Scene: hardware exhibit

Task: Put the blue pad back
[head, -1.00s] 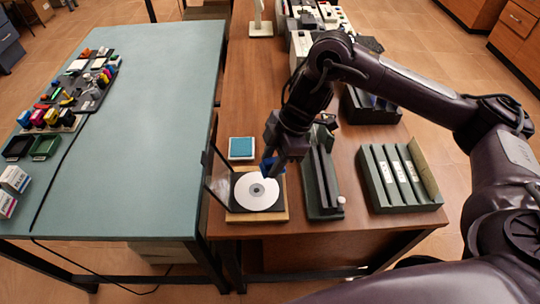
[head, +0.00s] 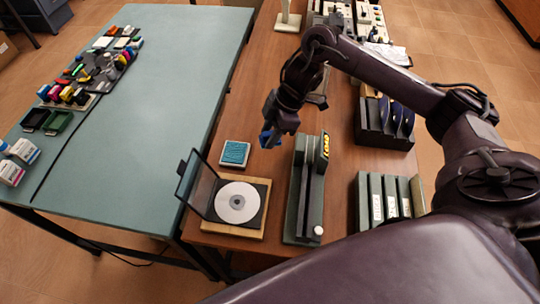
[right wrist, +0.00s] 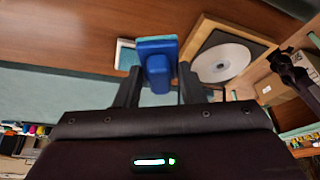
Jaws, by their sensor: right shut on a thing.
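My right gripper (head: 270,138) is shut on the blue pad, a flat blue plate with a block-like grip. In the right wrist view the pad (right wrist: 157,50) sits between the two fingers (right wrist: 157,85). In the head view only a bit of its blue shows at the fingertips. The gripper is above the brown table, up and right of a teal square in a pale frame (head: 235,153). A wooden base with a white disc (head: 237,203) and a raised dark lid stands nearer. The left gripper is not seen.
Right of the disc stands a long dark green fixture (head: 305,195) with a yellow-marked piece. Green binders (head: 376,200) and a dark rack with blue discs (head: 385,125) stand farther right. The teal table (head: 150,110) at left has a bare middle.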

